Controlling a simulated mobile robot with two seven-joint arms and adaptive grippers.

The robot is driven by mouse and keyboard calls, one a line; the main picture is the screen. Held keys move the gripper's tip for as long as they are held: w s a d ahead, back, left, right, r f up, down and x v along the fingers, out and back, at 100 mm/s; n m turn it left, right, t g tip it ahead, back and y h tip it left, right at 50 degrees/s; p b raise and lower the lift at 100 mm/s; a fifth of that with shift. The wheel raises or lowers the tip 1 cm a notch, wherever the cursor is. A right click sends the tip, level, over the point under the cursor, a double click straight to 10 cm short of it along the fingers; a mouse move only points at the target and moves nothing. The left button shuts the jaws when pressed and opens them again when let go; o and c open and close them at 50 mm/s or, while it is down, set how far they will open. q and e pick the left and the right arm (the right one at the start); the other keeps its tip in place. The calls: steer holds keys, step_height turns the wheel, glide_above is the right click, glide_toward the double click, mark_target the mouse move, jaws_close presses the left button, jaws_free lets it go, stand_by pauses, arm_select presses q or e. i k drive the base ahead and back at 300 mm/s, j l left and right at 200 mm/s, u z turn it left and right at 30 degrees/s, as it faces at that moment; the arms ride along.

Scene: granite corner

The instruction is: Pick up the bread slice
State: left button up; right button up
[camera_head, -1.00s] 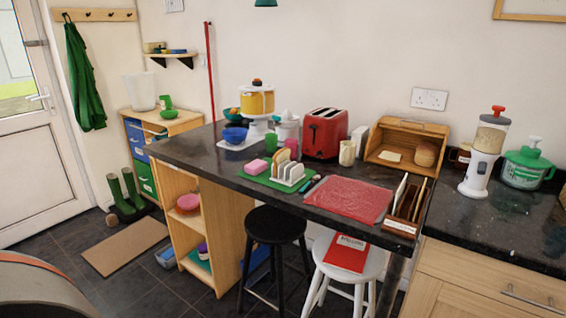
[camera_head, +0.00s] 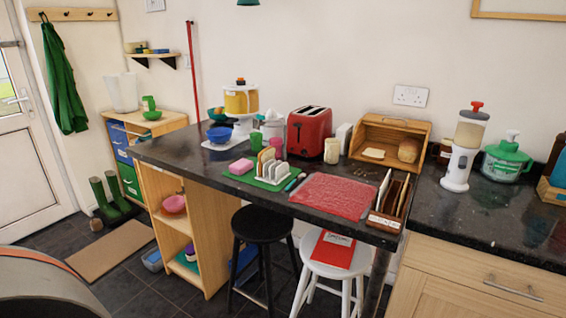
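A pale bread slice (camera_head: 374,153) lies flat at the front left of the open wooden bread bin (camera_head: 420,128), beside a brown loaf (camera_head: 408,150). More slices, tan-edged (camera_head: 264,158), stand upright in or by a white toast rack (camera_head: 272,172) on a green mat (camera_head: 240,178). The rack hides part of them. Neither of my grippers is in view.
A red toaster (camera_head: 308,132) and a cream jar (camera_head: 332,151) stand left of the bin. A red mat (camera_head: 335,194) and a wooden holder (camera_head: 388,208) lie in front. A blender-like dispenser (camera_head: 461,150) stands right. Two stools (camera_head: 263,223) (camera_head: 330,250) block the counter's front.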

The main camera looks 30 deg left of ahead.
mark_target(268, 153)
steer(key=j+z, duration=0.3)
steer(key=z, duration=0.2)
steer(key=j+z, duration=0.35)
steer(key=z, duration=0.15)
steer(key=k+j+z, duration=0.2)
steer(key=j, duration=0.25)
steer(key=k+j+z, duration=0.2)
steer(key=j, duration=0.2)
steer(key=k+j+z, duration=0.1)
steer(key=k+j, duration=0.15)
steer(key=j, duration=0.2)
steer(key=k+j, duration=0.3)
steer(key=j+z, duration=0.05)
steer(key=j, duration=0.1)
